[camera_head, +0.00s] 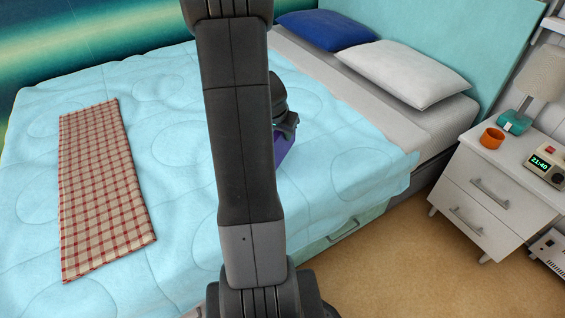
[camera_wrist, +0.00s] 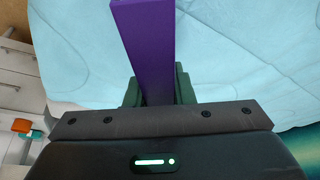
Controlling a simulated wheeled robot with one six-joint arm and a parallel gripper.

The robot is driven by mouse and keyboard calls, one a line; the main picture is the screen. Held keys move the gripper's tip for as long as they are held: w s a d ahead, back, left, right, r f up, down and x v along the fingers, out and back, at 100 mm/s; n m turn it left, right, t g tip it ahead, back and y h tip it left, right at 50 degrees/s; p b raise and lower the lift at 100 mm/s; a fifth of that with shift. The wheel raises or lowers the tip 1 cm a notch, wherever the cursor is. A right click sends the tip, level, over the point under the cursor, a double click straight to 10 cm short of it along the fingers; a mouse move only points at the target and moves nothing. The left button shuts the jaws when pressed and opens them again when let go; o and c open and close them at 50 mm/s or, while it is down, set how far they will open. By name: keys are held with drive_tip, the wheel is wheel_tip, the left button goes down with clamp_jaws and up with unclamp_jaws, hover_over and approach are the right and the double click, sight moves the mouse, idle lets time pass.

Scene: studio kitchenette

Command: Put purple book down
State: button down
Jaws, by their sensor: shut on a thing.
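The purple book (camera_wrist: 148,45) is held on edge between the jaws of my gripper (camera_wrist: 158,88) in the wrist view. It stretches away from the jaws over the light blue quilt. In the head view only a small part of the purple book (camera_head: 286,146) shows, beside my arm, over the bed (camera_head: 180,130). My arm hides most of the book and the gripper there. I cannot tell whether the book touches the quilt.
A red checked cloth (camera_head: 101,190) lies on the bed's left. A blue pillow (camera_head: 325,30) and a white pillow (camera_head: 403,73) lie at the head end. A white nightstand (camera_head: 490,185) at right carries a lamp (camera_head: 540,80), orange cup (camera_head: 492,138) and clock (camera_head: 545,165). The quilt between is clear.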

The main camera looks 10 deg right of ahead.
drive_tip(key=shift+f+b, duration=1.4)
drive_tip(key=shift+b, duration=0.05)
drive_tip(key=c, duration=1.2)
unclamp_jaws()
drive_tip(key=shift+o, duration=0.2)
drive_tip(key=shift+r, duration=0.1)
drive_tip(key=p+v, duration=0.3)
drive_tip(key=v, duration=1)
drive_tip(key=shift+s+a+r, duration=0.1)
drive_tip(key=shift+s+r, duration=0.1)
drive_tip(key=shift+r, duration=0.1)
